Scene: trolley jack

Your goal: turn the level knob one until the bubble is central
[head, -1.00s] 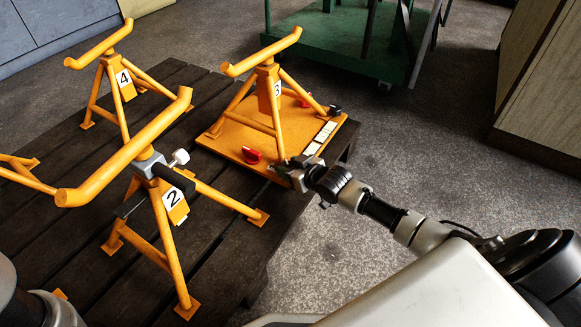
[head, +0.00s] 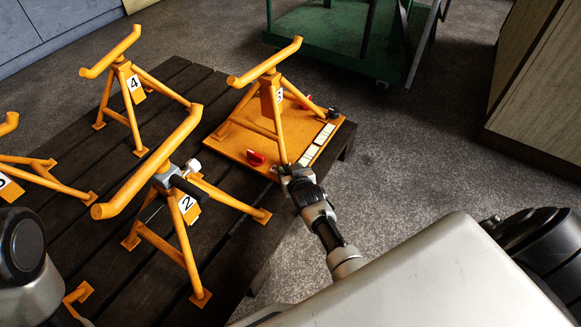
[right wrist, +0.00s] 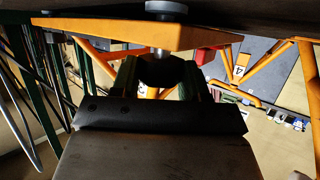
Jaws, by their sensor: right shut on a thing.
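An orange board (head: 235,148) lies on the dark slatted table under stand 3. Pale level strips (head: 317,142) lie along its right edge; any bubble is too small to make out. My right gripper (head: 290,172) is at the board's near corner. In the right wrist view the board (right wrist: 110,32) shows edge-on, with a screw under a grey disc (right wrist: 166,8). Below the board, a black knob (right wrist: 160,70) sits between the fingers of my right gripper (right wrist: 160,82), which is shut on it. Another black knob (head: 333,112) is at the far right corner. My left gripper is out of view.
Orange stand 3 (head: 268,75) stands over the board. Stands 2 (head: 183,215) and 4 (head: 125,80) are on the slatted table (head: 225,225). Red pieces (head: 256,158) sit on the board. A green trolley (head: 340,40) is behind; floor to the right is clear.

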